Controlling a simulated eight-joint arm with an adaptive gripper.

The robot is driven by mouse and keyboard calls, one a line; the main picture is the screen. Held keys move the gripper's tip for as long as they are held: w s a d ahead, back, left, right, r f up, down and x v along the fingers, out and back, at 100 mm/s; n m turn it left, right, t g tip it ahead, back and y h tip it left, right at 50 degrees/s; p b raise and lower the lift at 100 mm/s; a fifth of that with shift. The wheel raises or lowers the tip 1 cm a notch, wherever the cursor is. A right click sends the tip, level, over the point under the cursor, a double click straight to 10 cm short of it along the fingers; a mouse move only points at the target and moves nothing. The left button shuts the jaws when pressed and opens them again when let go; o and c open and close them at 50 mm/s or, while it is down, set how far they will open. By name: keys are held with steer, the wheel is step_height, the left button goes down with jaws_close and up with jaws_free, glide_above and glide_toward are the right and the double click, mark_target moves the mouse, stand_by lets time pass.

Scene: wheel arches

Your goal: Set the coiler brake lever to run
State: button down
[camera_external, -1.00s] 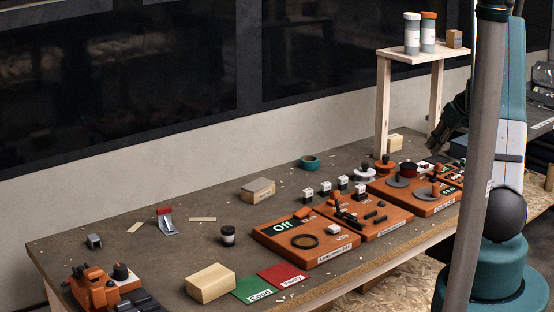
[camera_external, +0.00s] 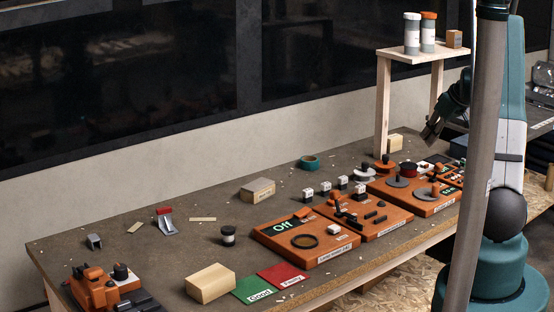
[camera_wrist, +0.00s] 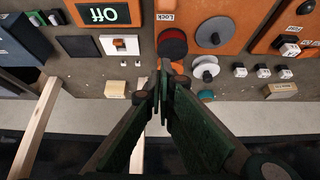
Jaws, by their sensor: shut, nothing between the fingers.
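I cannot tell for sure which control is the coiler brake lever. The middle orange panel (camera_external: 372,233) carries a small upright lever (camera_external: 337,200) and several dark bars. The orange panel to its right (camera_external: 425,208) carries grey discs with dark knobs. In the wrist view, a grey disc with a dark handle (camera_wrist: 213,33) sits beside a red-and-black round knob (camera_wrist: 172,44) and a "Lock" label (camera_wrist: 167,17). My gripper (camera_wrist: 163,72) is shut and empty, and it also shows in the external view (camera_external: 430,138). It hangs in the air above the far right part of the bench, apart from the controls.
A wooden shelf (camera_external: 415,56) on posts holds two jars and a block close to my gripper. The left orange panel (camera_external: 322,259) has an "Off" display. Small white-topped switches, a teal tape roll (camera_external: 310,162) and wooden blocks stand behind the panels. The left middle bench is mostly open.

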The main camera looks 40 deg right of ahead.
steer(key=s+v, duration=0.1)
steer(key=v, duration=0.7)
steer(key=shift+s+f, duration=0.1)
steer(key=shift+a, duration=0.1)
stand_by(0.6)
steer(key=a+r, duration=0.3)
steer(key=a, duration=0.7)
steer(key=a+r+b, duration=0.1)
steer(key=a+r, duration=0.2)
steer(key=a, duration=0.7)
steer(key=a+r, duration=0.4)
steer(key=a, duration=0.6)
steer(key=s+a, duration=0.5)
steer(key=a, duration=0.3)
steer(key=s+a+b, duration=0.1)
steer(key=s+a, duration=0.4)
steer(key=a, duration=0.4)
steer(key=s+a+f, duration=0.1)
steer(key=s+a, duration=0.5)
steer(key=a, duration=0.2)
steer(key=shift+a+b, duration=0.2)
steer(key=shift+b, duration=0.15)
steer(key=c, duration=3.2)
jaws_free()
